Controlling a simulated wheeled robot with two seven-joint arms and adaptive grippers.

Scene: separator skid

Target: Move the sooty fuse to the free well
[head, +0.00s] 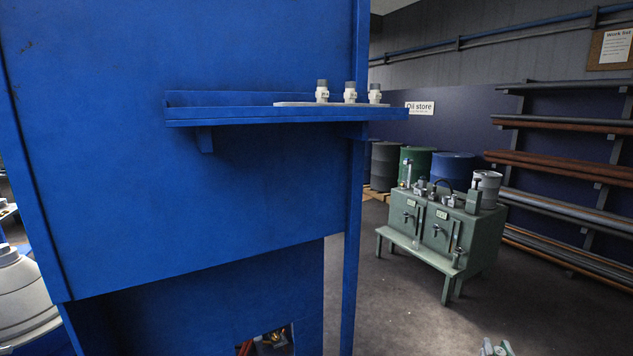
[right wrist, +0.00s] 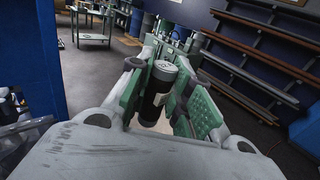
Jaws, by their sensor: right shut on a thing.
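My right gripper (right wrist: 170,58) is shut on a dark, blackened cylinder with a pale grey end cap and a small light label, the sooty fuse (right wrist: 155,100). The fuse lies between the green finger pads in the right wrist view. In the head view only pale green and white tips of my right gripper (head: 496,348) show at the bottom edge, and the fuse is not visible there. I cannot make out a free well in either view. My left gripper is not in view.
A large blue panel (head: 180,190) fills the left of the head view. Its blue shelf (head: 240,115) bears a pale plate (head: 290,104) with three white, grey-topped fittings (head: 350,92). A green tank bench (head: 460,240), drums (head: 455,168) and pipe racks (head: 570,160) stand beyond open floor.

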